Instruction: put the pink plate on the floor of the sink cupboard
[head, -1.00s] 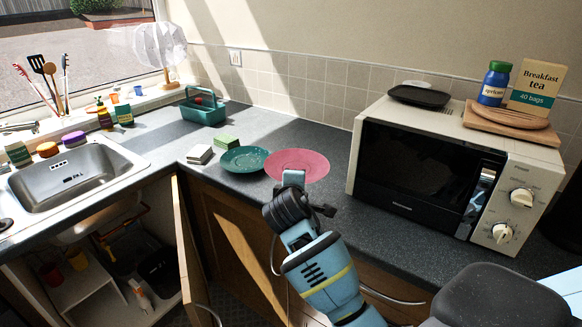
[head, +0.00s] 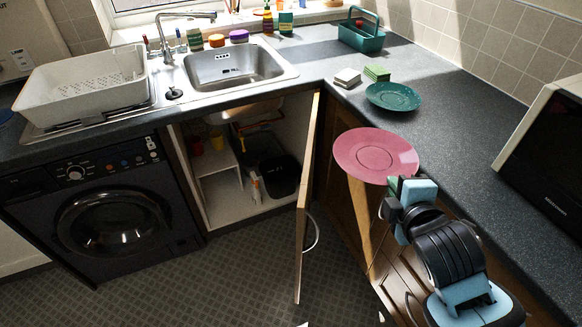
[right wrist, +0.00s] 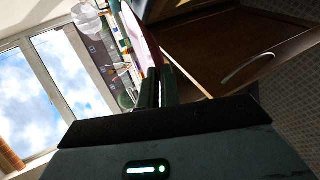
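The pink plate (head: 375,152) is in my right gripper (head: 398,190), which is shut on its near rim. The plate is clear of the counter, in front of the counter's edge and right of the open cupboard door. In the right wrist view the plate (right wrist: 140,38) shows nearly edge-on, running out from between the fingers (right wrist: 158,88). The sink cupboard (head: 228,202) stands open under the sink, its pale floor partly bare at the front. My left gripper is not in view.
The cupboard door (head: 308,200) juts out between the plate and the opening. Inside are a small white shelf (head: 222,160), a dark bin (head: 280,176) and an upright bottle (head: 256,187). A washing machine (head: 110,215) stands left. A teal plate (head: 393,96) lies on the counter.

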